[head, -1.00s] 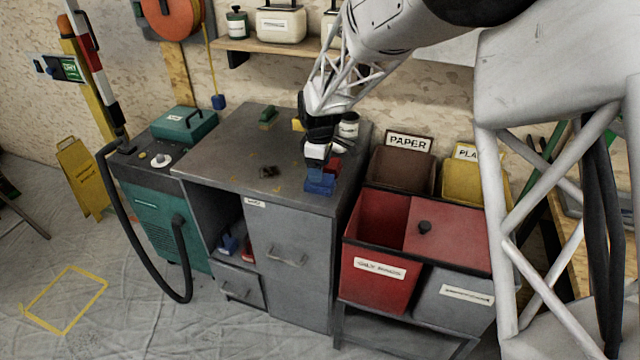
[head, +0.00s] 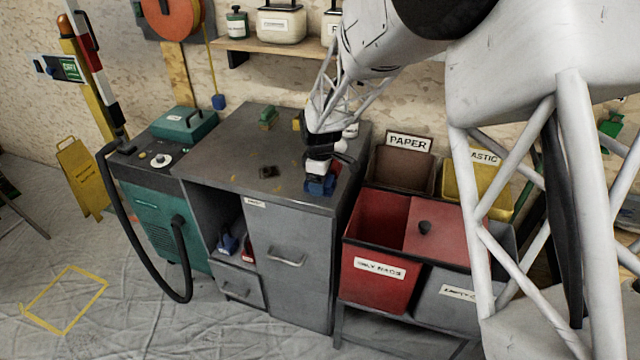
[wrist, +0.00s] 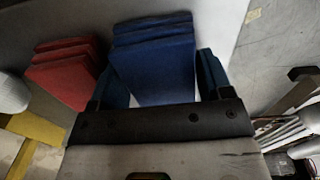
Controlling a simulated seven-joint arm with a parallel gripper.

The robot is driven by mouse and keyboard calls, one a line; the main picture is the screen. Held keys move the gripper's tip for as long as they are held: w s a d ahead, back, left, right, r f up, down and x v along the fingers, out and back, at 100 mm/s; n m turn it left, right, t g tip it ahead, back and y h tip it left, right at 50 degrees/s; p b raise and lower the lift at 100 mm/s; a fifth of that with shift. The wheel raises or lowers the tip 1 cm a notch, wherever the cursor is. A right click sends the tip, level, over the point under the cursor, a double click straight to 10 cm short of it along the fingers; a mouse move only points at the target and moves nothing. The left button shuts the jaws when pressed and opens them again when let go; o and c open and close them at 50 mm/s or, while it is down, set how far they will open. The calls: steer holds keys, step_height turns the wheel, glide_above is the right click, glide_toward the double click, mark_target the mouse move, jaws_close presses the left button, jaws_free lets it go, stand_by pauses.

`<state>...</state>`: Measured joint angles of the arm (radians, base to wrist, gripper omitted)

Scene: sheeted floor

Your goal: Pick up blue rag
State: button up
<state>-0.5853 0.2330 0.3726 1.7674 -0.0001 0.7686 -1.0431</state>
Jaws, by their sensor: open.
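Blue rags lie folded in a stack (wrist: 153,62) on the grey cabinet top, and they also show in the head view (head: 320,187) near the top's front right corner. My gripper (wrist: 160,88) is open, with one finger on the left and one on the right of the blue stack. In the head view, my gripper (head: 319,172) is pointed down at the blue rags and partly hides them. I cannot tell whether the fingers touch the cloth. A stack of red rags (wrist: 66,72) lies just left of the blue ones in the wrist view.
The grey cabinet top (head: 235,150) is mostly clear on the left, with a dark small item (head: 268,172) and a green rag stack (head: 268,117). A red open bin (head: 375,275) stands right of the cabinet, with a brown bin (head: 402,168) behind it.

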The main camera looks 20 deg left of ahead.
steer(key=c, duration=0.6)
steer(key=shift+r, duration=0.15)
steer(key=shift+r, duration=0.85)
steer(key=shift+s+d+r, duration=0.15)
steer(key=shift+s+r, duration=0.1)
steer(key=shift+r, duration=0.55)
steer(key=s+d, duration=0.2)
steer(key=s, duration=0.2)
steer(key=s+d+r, duration=0.1)
steer(key=s+d, duration=0.2)
steer(key=s, duration=0.1)
steer(key=s+d, duration=0.3)
steer(key=s, duration=0.2)
steer(key=shift+d+r, duration=0.2)
